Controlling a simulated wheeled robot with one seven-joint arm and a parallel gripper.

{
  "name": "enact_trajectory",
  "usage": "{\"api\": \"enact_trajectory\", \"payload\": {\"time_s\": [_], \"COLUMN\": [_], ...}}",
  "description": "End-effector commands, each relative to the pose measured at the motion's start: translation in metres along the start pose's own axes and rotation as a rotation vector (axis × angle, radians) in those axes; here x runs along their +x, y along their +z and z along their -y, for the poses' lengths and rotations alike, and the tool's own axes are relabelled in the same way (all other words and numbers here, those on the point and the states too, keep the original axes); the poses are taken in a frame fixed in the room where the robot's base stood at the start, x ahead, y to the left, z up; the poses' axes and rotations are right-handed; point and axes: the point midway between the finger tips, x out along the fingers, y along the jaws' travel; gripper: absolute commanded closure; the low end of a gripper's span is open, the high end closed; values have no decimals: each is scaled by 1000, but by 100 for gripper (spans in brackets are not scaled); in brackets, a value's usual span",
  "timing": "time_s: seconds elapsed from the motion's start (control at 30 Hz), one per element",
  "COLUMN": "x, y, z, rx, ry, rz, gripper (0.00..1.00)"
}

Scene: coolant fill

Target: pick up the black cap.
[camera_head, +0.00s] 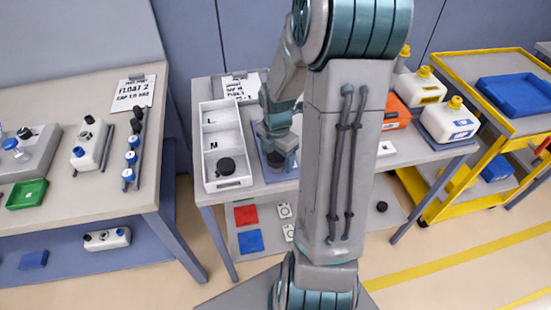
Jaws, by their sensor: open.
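A round black cap (226,166) lies in the near compartment of the white divided tray (209,186), on the middle table. Another small round black piece (381,206) lies on the shelf below; I cannot tell if it is a cap too. My gripper (280,158) points down over the blue mat, just right of the tray and apart from the black cap. It is open. A dark round thing shows under it, partly hidden by the gripper. My arm hides the middle of the table.
Orange (394,112) and white jugs (450,120) stand on the table's right side. A yellow cart (498,142) stands beyond. Red and blue squares lie on the lower shelf.

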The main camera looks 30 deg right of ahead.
Motion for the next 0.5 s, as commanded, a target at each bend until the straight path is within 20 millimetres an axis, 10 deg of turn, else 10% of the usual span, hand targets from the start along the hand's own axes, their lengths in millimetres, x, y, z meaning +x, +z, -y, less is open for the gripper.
{"api": "enact_trajectory", "payload": {"time_s": [0.1,0.27,0.5], "x": [0,0,-1], "y": [0,0,0], "z": [0,0,0], "rx": [0,0,0], "ry": [0,0,1], "rz": [0,0,1], "gripper": [26,71,78]}}
